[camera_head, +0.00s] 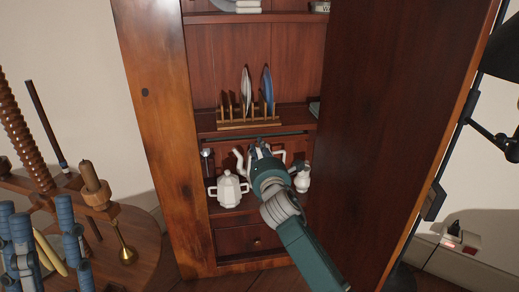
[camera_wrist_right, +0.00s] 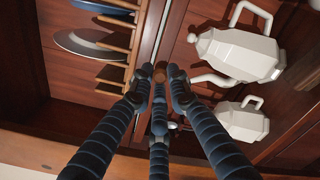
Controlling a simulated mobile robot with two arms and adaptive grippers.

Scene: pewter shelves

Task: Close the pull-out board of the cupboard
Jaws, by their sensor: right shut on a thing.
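The reddish wooden cupboard (camera_head: 159,100) stands open. Its pull-out board (camera_head: 290,134) shows as a thin edge below the shelf with the plate rack; how far it sticks out is hard to tell. In the right wrist view a small brown round knob (camera_wrist_right: 159,74) sits on the narrow board front (camera_wrist_right: 150,45). My right gripper (camera_head: 262,150) reaches into the cupboard at the board's front. Its blue fingers (camera_wrist_right: 160,88) are closed around the knob. My left gripper (camera_head: 42,225) is at the lower left, its blue fingers spread apart, away from the cupboard.
A wooden rack (camera_head: 247,123) holds plates above the board. A white pot (camera_head: 229,189) and other white crockery stand below, close to my right arm. A drawer (camera_head: 243,239) is at the bottom. The open door (camera_head: 400,110) bounds the right side. A round table (camera_head: 130,245) stands left.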

